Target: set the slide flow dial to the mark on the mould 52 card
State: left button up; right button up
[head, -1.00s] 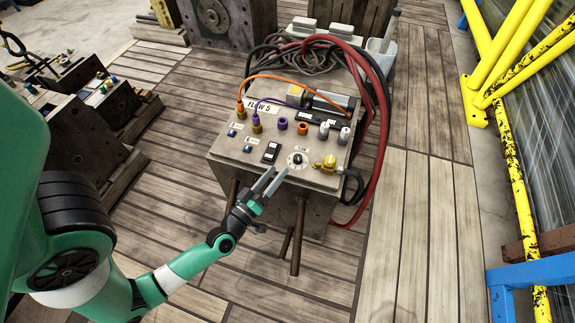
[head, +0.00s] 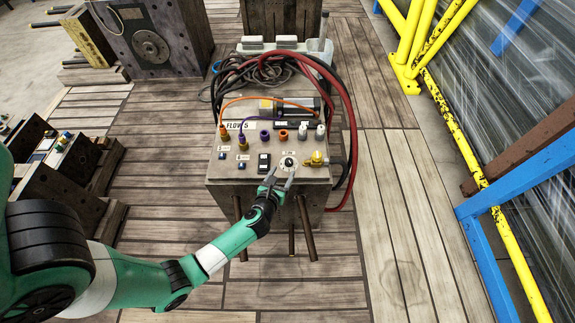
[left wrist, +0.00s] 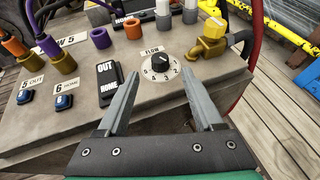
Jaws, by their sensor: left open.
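The slide flow dial (head: 288,162) is a black knob on a round white scale marked FLOW, on the top face of the mould block. It also shows in the left wrist view (left wrist: 160,64), with several numbers around the knob. My left gripper (head: 281,181) is open and empty, just in front of the dial. In the left wrist view its two fingers (left wrist: 166,92) point toward the dial, one to each side, apart from the knob. A card that I can identify as the mould 52 card does not show. My right gripper is not in view.
A black OUT/HOME rocker switch (head: 264,162) sits left of the dial, and a brass valve fitting (head: 316,159) sits close on its right. Hoses (head: 340,80) loop behind. A blue rail (head: 520,180) stands at the right; plank floor (head: 400,230) beside the block is clear.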

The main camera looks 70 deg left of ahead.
aim_at(288, 162)
pick_arm(q)
jog(key=b+x, duration=0.2)
jog(key=x, duration=0.4)
jog(key=shift+w+a+f+b, duration=0.2)
jog(key=shift+b, duration=0.15)
jog(key=shift+w+a, duration=0.15)
jog(key=shift+a, duration=0.1)
grip_shut()
